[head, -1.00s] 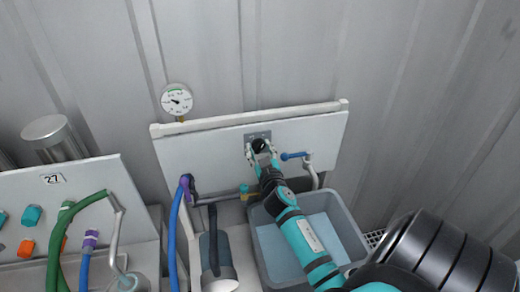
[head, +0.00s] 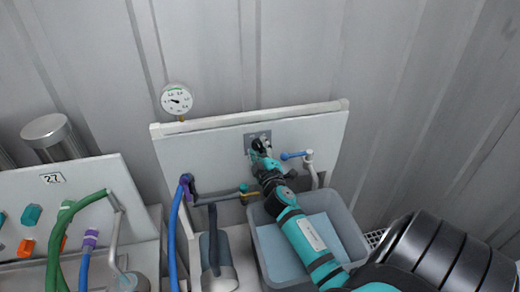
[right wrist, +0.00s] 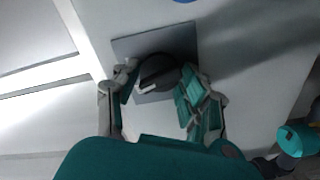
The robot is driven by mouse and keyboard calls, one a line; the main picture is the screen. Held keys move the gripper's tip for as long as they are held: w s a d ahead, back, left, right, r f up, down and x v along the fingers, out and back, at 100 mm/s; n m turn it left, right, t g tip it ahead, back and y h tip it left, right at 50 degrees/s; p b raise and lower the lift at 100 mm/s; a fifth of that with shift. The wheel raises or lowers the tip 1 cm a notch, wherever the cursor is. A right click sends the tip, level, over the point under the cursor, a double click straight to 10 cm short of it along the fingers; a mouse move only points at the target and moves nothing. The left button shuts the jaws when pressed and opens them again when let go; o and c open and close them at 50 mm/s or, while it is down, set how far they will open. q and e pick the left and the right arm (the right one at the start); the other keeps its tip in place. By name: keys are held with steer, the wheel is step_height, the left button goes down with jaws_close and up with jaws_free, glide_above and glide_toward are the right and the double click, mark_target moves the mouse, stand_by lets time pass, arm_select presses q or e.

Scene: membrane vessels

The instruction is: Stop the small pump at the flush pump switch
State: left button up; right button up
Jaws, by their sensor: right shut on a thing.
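The flush pump switch is a dark round knob (right wrist: 168,70) with a pale pointer mark, set on a grey square plate (right wrist: 126,47) on the white panel. In the head view the plate (head: 249,146) shows mostly at the left of my gripper. My right gripper (head: 261,146) is at the knob; in the right wrist view its two teal fingers (right wrist: 158,86) stand on either side of the knob and are shut on it. A dark cylinder that may be the small pump (head: 214,252) stands below the panel. My left gripper is not in view.
A round gauge (head: 177,100) stands above the panel's left end. A blue-handled valve (head: 294,155) is close to the right of my gripper. A grey tub (head: 349,236) stands under my right arm. Blue and green hoses (head: 174,232) (head: 56,235) run at left.

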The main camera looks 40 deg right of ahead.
steer(key=shift+n, duration=1.3)
steer(key=o, duration=1.2)
steer(key=shift+a, duration=0.1)
steer(key=v, duration=1.2)
